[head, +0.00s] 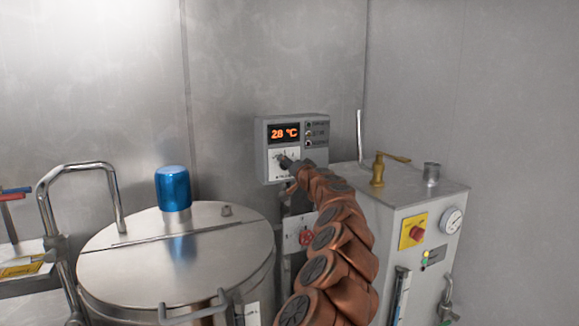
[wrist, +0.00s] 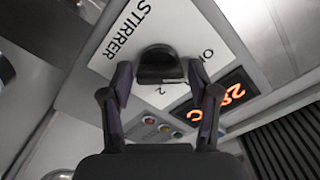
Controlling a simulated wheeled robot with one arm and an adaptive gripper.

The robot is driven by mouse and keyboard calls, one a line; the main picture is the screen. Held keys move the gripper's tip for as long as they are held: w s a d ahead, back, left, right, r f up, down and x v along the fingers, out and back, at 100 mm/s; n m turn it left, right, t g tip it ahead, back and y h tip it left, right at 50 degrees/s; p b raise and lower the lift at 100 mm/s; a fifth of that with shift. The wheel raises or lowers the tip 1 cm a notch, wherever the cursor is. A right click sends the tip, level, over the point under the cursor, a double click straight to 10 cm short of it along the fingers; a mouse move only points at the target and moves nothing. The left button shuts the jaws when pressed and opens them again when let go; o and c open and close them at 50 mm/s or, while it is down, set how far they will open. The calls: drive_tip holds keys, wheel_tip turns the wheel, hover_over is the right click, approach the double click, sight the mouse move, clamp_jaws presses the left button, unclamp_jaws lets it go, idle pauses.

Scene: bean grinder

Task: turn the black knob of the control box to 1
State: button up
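The control box (head: 262,137) is grey and hangs on the back wall, with an orange display (head: 284,133) reading 28 °C. Its black knob (wrist: 160,66) sits on a white panel (wrist: 125,45) marked STIRRER in the wrist view. A 0 or O and a 2 show beside the knob; I see no 1, and cannot tell where the knob points. My gripper (wrist: 160,78) is open, with one finger on each side of the knob and a visible gap at both sides. In the head view my gripper (head: 289,165) is at the box's lower panel and hides the knob.
A steel tank (head: 150,262) with a blue cap (head: 173,188) stands at left. A grey machine (head: 420,220) with a gauge (head: 451,220) and a brass lever (head: 379,168) stands close at right of my arm.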

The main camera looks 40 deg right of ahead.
drive_tip(key=c, duration=0.8)
drive_tip(key=shift+c, duration=0.3)
drive_tip(key=shift+m, duration=0.3)
drive_tip(key=m, duration=0.3)
drive_tip(key=shift+d, duration=0.1)
drive_tip(key=shift+f+m, duration=0.15)
drive_tip(key=shift+m, duration=2.45)
drive_tip(key=o, duration=1.2)
drive_tip(key=shift+c, duration=0.2)
